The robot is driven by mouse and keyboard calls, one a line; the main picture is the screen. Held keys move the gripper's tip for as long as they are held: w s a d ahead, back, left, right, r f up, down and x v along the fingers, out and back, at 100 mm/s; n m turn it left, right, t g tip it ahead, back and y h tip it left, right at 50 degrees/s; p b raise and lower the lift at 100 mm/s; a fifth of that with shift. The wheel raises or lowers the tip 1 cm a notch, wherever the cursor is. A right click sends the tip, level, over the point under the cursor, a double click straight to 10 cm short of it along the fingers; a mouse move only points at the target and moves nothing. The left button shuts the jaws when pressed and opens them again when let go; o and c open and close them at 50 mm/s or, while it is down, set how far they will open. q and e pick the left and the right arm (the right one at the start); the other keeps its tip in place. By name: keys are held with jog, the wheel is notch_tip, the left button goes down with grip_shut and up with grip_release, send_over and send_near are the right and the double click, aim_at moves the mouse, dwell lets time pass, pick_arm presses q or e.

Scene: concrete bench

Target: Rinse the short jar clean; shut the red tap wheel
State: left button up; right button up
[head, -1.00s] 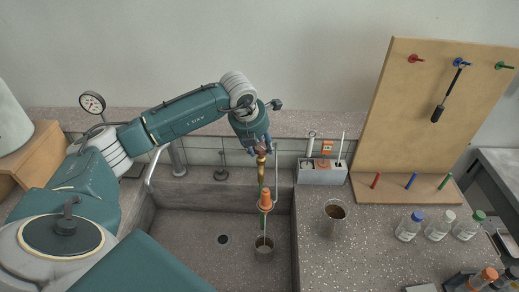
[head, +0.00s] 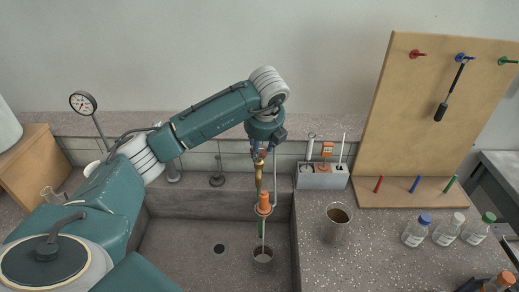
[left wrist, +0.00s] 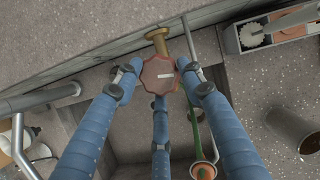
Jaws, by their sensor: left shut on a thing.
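My left gripper (head: 261,151) reaches down over the tap at the back of the sink. In the left wrist view its blue fingers (left wrist: 160,92) are closed around the red tap wheel (left wrist: 158,74), which has a pale mark on top. In the head view the wheel is mostly hidden by the gripper. The brass tap (head: 259,178) leads down to an orange fitting (head: 264,204). A thin pale stream (head: 263,232) shows below it, running down into a small jar (head: 263,262) on the sink floor. My right gripper is out of view.
A jar with brown contents (head: 337,219) stands on the speckled bench right of the sink. Behind it is a grey caddy (head: 322,177) with brushes. Capped bottles (head: 447,230) and a pegboard (head: 420,100) stand farther right.

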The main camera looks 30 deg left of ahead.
pick_arm(q)
jog(key=shift+a, duration=0.1)
dwell(0.4)
jog(key=o, duration=1.2)
jog(key=v, duration=1.2)
jog(key=shift+r, duration=0.1)
